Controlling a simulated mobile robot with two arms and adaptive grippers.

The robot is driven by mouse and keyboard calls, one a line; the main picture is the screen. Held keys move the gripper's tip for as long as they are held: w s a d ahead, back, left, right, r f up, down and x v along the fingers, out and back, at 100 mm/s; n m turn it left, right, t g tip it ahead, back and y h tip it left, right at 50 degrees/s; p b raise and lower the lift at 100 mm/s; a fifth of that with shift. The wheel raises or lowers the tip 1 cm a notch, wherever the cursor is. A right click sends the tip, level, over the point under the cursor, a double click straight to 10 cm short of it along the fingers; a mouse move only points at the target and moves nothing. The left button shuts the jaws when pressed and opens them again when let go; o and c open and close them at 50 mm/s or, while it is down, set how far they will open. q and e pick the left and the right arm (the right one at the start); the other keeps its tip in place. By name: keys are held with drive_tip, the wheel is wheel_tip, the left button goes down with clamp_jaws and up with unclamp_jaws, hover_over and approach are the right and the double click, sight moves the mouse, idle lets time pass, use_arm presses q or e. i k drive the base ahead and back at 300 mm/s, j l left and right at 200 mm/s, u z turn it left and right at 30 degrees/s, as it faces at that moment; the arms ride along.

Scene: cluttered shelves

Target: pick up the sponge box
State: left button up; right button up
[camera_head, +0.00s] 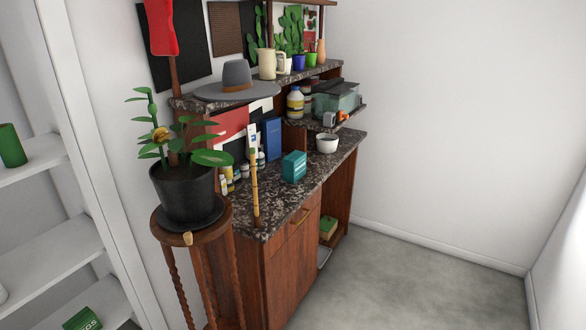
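I cannot tell for sure which item is the sponge box, as no label is readable as such. A small teal box (293,167) stands upright on the dark speckled counter (285,200). A green and yellow box (327,229) lies on the low shelf inside the wooden cabinet. A green box with white lettering (83,320) lies on the white shelving at the bottom left, partly cut off by the frame. Neither of my grippers is in view.
A potted plant (185,192) stands on a round wooden stand (200,236) in front of the cabinet's left end. A bamboo-like stick (255,190) and a white bowl (327,143) are on the counter. The floor (410,280) to the right is clear.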

sight(294, 165)
drive_tip(key=i+l+u, duration=0.2)
drive_tip(key=i+l, duration=0.35)
drive_tip(key=i+l+u, duration=0.15)
drive_tip(key=i+l, duration=0.3)
drive_tip(key=l, duration=0.2)
